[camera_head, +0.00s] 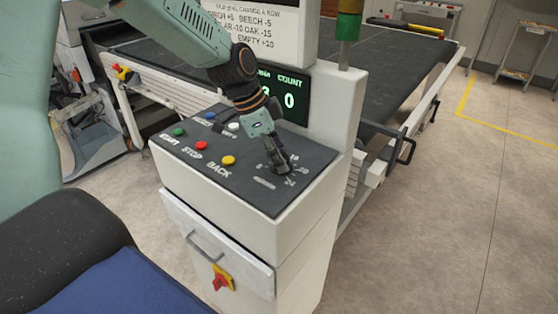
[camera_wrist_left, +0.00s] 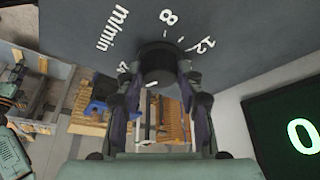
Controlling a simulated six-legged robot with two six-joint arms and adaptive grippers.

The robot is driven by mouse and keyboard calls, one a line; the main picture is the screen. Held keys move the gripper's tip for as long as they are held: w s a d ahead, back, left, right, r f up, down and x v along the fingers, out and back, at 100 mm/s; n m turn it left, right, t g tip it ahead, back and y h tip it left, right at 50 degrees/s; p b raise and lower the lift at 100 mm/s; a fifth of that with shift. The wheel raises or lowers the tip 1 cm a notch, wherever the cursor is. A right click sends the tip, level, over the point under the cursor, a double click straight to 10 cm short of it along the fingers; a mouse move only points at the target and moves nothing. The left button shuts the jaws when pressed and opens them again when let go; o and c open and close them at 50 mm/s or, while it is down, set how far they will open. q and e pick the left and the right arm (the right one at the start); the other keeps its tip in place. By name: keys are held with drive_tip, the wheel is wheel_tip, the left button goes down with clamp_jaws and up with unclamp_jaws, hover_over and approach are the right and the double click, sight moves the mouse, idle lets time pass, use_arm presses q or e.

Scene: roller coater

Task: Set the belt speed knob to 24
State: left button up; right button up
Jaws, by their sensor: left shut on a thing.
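My left gripper (camera_head: 281,166) reaches down onto the dial end of the control panel (camera_head: 240,186) and is shut on the belt speed knob. In the left wrist view the knob (camera_wrist_left: 156,60) is a dark round cylinder between the two fingers. The marks "8", "12" and "m/min" show on the panel around it. In the head view the fingers hide most of the knob, and the mark "24" (camera_head: 290,182) shows just in front of it. I cannot tell which mark the knob points to. My right gripper is not in view.
The panel also bears a green START button (camera_head: 179,132), a red STOP button (camera_head: 199,145) and a yellow BACK button (camera_head: 229,160). Behind it, a display (camera_head: 293,98) reads COUNT 0, with the speed figure partly hidden by my arm. A red switch (camera_head: 222,279) is on the cabinet front.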

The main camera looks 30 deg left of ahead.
use_arm(q)
drive_tip(key=shift+w+a+r+m+b, duration=0.15)
drive_tip(key=shift+m+b, duration=0.25)
drive_tip(key=shift+m, duration=0.5)
drive_tip(key=shift+g, duration=0.3)
drive_tip(key=o, duration=1.2)
drive_tip(key=v, duration=1.2)
